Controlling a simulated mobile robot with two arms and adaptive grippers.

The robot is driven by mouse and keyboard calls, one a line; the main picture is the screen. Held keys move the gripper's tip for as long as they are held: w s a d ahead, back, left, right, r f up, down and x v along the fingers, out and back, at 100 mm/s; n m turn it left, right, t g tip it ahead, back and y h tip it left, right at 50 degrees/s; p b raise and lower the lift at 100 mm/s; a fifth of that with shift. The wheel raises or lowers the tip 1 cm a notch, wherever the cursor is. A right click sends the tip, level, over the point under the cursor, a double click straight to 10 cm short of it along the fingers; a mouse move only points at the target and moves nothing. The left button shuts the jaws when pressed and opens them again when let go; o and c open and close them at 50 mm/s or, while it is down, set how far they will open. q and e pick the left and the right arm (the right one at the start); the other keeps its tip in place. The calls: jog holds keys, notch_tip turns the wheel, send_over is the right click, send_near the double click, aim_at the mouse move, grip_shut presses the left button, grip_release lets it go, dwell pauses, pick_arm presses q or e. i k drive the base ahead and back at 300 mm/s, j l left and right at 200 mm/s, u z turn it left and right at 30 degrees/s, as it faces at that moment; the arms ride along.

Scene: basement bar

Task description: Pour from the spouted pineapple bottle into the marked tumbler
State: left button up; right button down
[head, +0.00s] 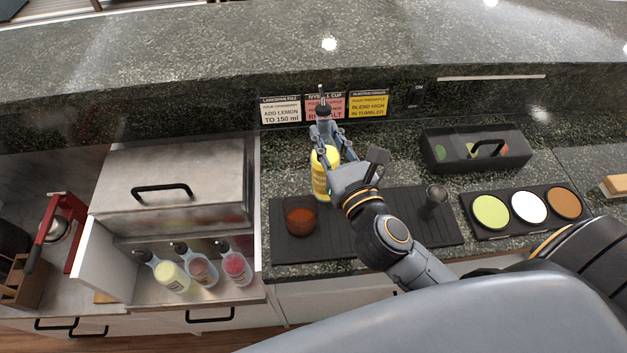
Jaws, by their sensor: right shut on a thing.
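The spouted bottle (320,184) has a yellow body, a dark cap and a thin metal spout at the top. It stands about upright behind the black mat; I cannot tell whether its base is off the counter. My right gripper (328,136) is shut on the upper part of this bottle, and its fingers hide part of it. A short dark tumbler (300,217) with a reddish-brown look sits on the left part of the mat, just in front of the bottle. Any mark on it is too small to make out. My left gripper is not in view.
The black mat (330,246) also carries a dark upright tool (432,202). A rimming tray (484,234) with several coloured discs lies right, below a black caddy (437,160). Recipe cards (281,110) stand behind.

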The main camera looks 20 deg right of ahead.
aim_at(300, 206)
jog(key=k+z, duration=0.1)
jog(key=k, duration=0.55)
jog(key=i+j+z, duration=0.15)
jog(key=z, duration=0.9)
jog(key=i+j, duration=0.1)
jog(key=j, duration=0.3)
jog(key=i+j, duration=0.1)
jog(key=j, duration=0.25)
jog(key=i+j, duration=0.15)
jog(key=j, duration=0.25)
jog(key=i+j, duration=0.1)
jog(key=j, duration=0.3)
jog(key=l+z, duration=0.05)
